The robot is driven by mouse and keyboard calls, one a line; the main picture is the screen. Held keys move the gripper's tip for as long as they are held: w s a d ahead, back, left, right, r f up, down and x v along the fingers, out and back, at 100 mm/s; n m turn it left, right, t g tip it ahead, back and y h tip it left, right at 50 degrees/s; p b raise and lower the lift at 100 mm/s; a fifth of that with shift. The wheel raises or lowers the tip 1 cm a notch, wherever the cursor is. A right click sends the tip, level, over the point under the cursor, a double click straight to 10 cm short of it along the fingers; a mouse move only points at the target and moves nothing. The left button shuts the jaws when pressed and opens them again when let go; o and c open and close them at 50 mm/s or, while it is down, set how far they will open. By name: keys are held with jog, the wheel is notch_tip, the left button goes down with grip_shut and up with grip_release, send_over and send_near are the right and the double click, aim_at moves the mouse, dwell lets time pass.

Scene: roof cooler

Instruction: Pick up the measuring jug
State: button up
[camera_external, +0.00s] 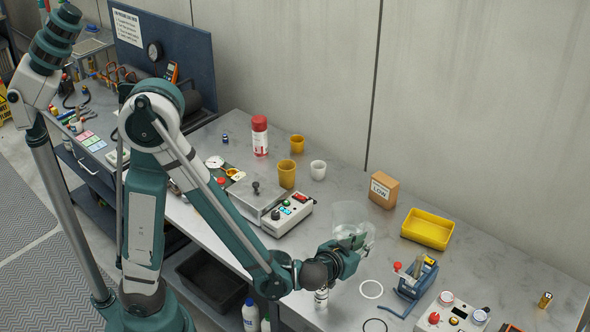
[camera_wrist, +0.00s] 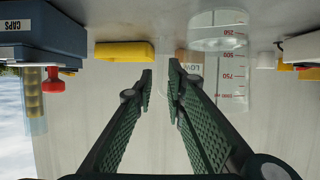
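The measuring jug (camera_external: 349,214) is clear, with red graduations. It stands on the grey bench just behind my gripper (camera_external: 358,244) in the external view, which covers part of its lower body. In the wrist view, which is upside down, the jug (camera_wrist: 222,70) is right of my gripper (camera_wrist: 162,75), beyond the right fingertip.
A small cardboard box (camera_external: 383,190) and a yellow tray (camera_external: 428,229) are behind and right of the jug. A control box (camera_external: 288,213) and white cup (camera_external: 318,170) are to the left.

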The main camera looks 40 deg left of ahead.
aim_at(373, 237)
jog(key=shift+b+x, duration=0.75)
jog(key=shift+x, duration=2.4)
grip_shut()
jog(key=shift+r, duration=0.3)
